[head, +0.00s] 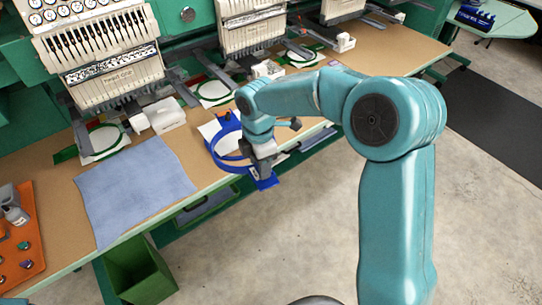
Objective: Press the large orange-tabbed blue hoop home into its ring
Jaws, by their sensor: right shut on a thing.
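The large blue hoop (217,158) is at the front of the table, left of the picture's middle, over a white piece of cloth (208,130). The gripper and wrist hide part of the hoop. I cannot tell whether the hoop sits in a ring or rests above it. My left gripper is not in view.
Embroidery machine heads (95,45) line the back of the wooden table (150,210). Green hoops (100,140) with white cloth lie below them. A blue cloth (135,190) lies left, beside an orange tray (20,245). A green bin (140,272) stands on the floor below.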

